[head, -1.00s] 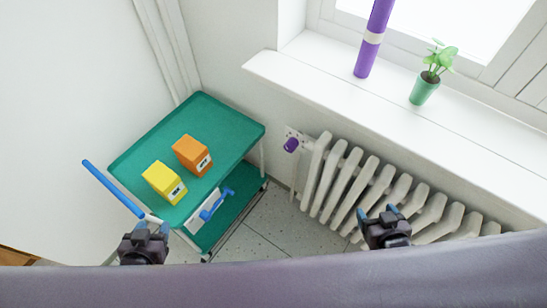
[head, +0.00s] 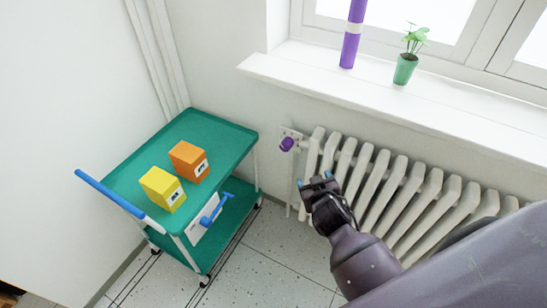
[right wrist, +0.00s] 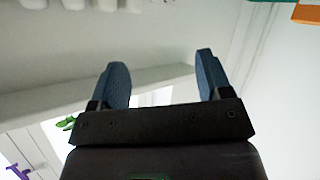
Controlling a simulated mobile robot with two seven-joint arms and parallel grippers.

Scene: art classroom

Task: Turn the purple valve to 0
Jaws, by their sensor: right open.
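The purple valve (head: 287,144) sits on the wall at the left end of the white radiator (head: 372,185), beside a small pale plate (head: 291,134). My right gripper (head: 315,179) is in front of the radiator's left part, below and right of the valve in the head view, and apart from it. In the right wrist view its two blue fingers (right wrist: 160,80) are spread with nothing between them. The valve does not show in the wrist view. Its number marking is too small to read. My left gripper is not in the frames.
A green trolley (head: 225,135) with a yellow box (head: 158,190) and an orange box (head: 186,160) stands left of the radiator. Its blue handle (head: 108,188) sticks out left. The windowsill (head: 330,88) juts out above the radiator, holding a purple tube (head: 352,35) and a potted plant (head: 405,68).

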